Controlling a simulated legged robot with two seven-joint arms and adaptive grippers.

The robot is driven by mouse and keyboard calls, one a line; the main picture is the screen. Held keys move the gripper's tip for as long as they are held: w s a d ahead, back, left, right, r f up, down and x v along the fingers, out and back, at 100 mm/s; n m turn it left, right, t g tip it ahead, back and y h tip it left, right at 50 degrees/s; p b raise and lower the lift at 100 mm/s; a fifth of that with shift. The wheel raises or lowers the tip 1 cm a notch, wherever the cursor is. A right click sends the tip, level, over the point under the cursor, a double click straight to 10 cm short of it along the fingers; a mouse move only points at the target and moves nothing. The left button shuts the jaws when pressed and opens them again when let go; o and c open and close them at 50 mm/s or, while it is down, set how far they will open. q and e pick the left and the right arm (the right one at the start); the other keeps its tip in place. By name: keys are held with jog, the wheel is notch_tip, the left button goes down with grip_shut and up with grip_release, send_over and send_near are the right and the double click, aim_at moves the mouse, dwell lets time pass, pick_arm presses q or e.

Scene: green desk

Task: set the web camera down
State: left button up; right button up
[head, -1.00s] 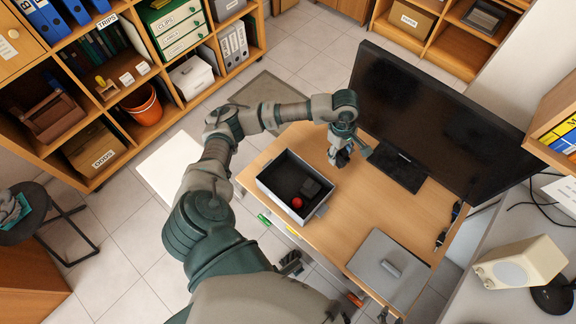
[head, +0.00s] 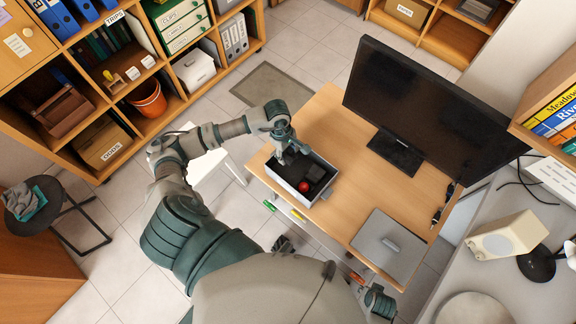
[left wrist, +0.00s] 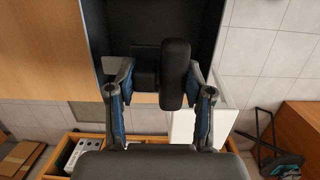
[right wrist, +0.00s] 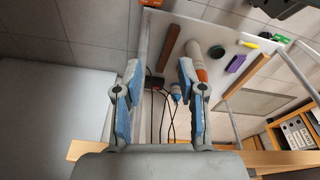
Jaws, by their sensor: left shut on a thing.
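The web camera (left wrist: 175,74) is black and shows upright between the fingers of my left gripper (left wrist: 160,75) in the left wrist view. My left gripper (head: 290,156) is shut on it, over the far left part of the open box (head: 328,174), which has light walls and a dark inside. In the head view the gripper mostly hides the web camera. I cannot tell whether it touches the box floor. My right gripper (right wrist: 157,85) is open and empty in the right wrist view.
A red ball (head: 304,187) and a dark block (head: 316,172) lie in the box. A monitor (head: 430,105) stands on the wooden desk (head: 345,215) to the right. A closed grey laptop (head: 388,248) lies near the front. The desk between box and laptop is clear.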

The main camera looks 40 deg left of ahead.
aim_at(286, 153)
pick_arm(q)
notch_tip(286, 153, down, 3)
jog(key=shift+f, duration=0.15)
notch_tip(286, 153, down, 4)
jog(key=shift+d+r+b, duration=0.1)
jog(key=shift+r+b, duration=0.05)
jog(key=shift+b, duration=0.25)
pick_arm(e)
notch_tip(286, 153, up, 3)
jog(key=shift+w+d+f, duration=0.1)
jog(key=shift+w+f, duration=0.05)
jog(key=shift+f, duration=0.05)
pick_arm(q)
jog(key=shift+f, duration=0.2)
jog(key=o, duration=1.2)
pick_arm(e)
jog(key=shift+r, duration=0.1)
